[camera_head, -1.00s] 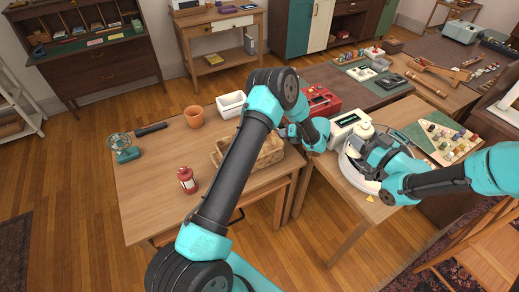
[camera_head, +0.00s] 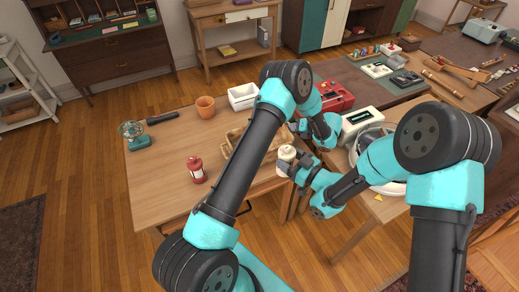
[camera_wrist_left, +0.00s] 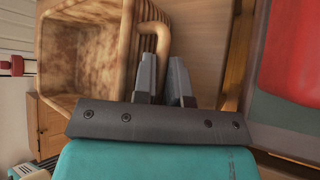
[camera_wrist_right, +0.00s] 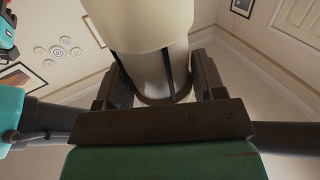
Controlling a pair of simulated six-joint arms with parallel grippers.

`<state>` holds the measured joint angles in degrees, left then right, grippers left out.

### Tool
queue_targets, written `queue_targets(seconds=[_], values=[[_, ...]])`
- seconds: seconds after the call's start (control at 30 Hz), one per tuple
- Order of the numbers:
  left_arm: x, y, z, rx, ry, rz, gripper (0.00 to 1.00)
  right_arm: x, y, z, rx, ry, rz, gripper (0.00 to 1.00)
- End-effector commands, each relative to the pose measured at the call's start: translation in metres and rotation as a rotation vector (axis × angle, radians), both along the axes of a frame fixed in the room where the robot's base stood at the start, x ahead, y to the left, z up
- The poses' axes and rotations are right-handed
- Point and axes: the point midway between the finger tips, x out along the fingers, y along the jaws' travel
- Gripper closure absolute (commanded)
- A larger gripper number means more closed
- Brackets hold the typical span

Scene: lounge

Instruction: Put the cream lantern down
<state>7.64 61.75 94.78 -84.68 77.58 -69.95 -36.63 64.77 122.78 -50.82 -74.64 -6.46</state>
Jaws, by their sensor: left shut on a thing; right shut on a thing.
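The cream lantern (camera_head: 286,153) is held up by my right gripper (camera_head: 291,167) at the right edge of the left wooden table. In the right wrist view the lantern (camera_wrist_right: 150,65) stands between the two fingers, its top out of frame. A wicker basket (camera_head: 234,136) sits on that table, partly behind my left arm. My left gripper (camera_wrist_left: 165,70) is shut on the basket's handle (camera_wrist_left: 152,30) in the left wrist view. In the head view my left arm hides most of that grip. I cannot tell whether the lantern's base touches anything.
A red lantern (camera_head: 197,170), a teal fan (camera_head: 135,138), a terracotta pot (camera_head: 205,106) and a white bin (camera_head: 243,97) stand on the left table (camera_head: 165,190). The table's front middle is clear. A red toolbox (camera_head: 333,97) and a white device (camera_head: 361,122) lie to the right.

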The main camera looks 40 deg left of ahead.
Motion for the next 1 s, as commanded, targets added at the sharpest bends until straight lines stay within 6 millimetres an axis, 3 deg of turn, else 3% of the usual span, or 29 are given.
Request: queue_targets(seconds=[0.23, 0.37, 1.0], values=[[0.000, 0.000, 0.000, 0.000, 0.000, 0.000, 1.00, 0.002, 0.002, 0.001, 0.002, -0.002, -0.001, 0.70], [0.000, 0.000, 0.000, 0.000, 0.000, 0.000, 1.00, 0.007, 0.014, 0.001, 0.002, -0.003, 0.000, 0.70], [0.000, 0.000, 0.000, 0.000, 0.000, 0.000, 1.00, 0.058, 0.132, 0.001, 0.003, -0.002, -0.001, 0.70]])
